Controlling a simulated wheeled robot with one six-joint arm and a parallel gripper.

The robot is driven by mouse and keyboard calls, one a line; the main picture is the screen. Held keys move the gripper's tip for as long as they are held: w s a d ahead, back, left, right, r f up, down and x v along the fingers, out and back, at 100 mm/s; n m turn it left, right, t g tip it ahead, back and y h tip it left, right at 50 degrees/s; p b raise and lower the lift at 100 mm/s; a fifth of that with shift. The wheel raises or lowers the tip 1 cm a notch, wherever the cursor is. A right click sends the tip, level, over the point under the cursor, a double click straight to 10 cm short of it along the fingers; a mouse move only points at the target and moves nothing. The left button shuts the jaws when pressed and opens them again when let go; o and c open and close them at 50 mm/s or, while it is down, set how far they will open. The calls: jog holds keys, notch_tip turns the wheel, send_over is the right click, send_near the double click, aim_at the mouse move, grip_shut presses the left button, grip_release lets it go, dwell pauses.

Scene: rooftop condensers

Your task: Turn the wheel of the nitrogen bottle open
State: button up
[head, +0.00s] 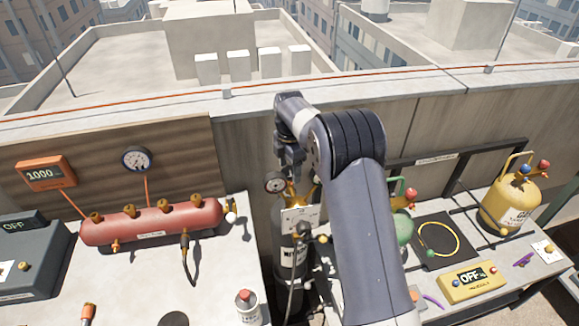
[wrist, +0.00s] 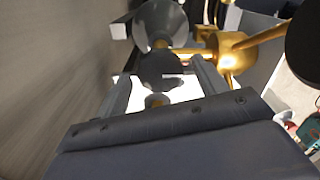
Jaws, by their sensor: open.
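The nitrogen bottle (head: 291,250) is a dark grey cylinder standing in the gap between the two benches, with a brass valve and a round gauge (head: 275,182) at its top. My gripper (head: 290,165) points down over the valve, partly hidden by my arm. In the wrist view my gripper (wrist: 160,72) is open, one finger on each side of a small dark lobed piece, which looks like the wheel (wrist: 160,66). I cannot tell whether the fingers touch it. Brass fittings (wrist: 235,48) lie just right of the fingers. The head view does not show the wheel clearly.
A red manifold (head: 150,222) lies on the left bench. A yellow bottle (head: 510,205), a yellow scale (head: 472,281) and a partly hidden green bottle (head: 403,226) are on the right bench. A parapet wall (head: 240,150) runs close behind the nitrogen bottle.

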aim_at(289, 170)
notch_tip(289, 170, up, 11)
jog(key=b, duration=0.1)
jog(key=shift+b, duration=0.3)
jog(key=shift+f, duration=0.15)
notch_tip(289, 170, down, 11)
jog(key=shift+r+p, duration=0.1)
jog(key=shift+p, duration=0.75)
jog(key=shift+m, duration=0.3)
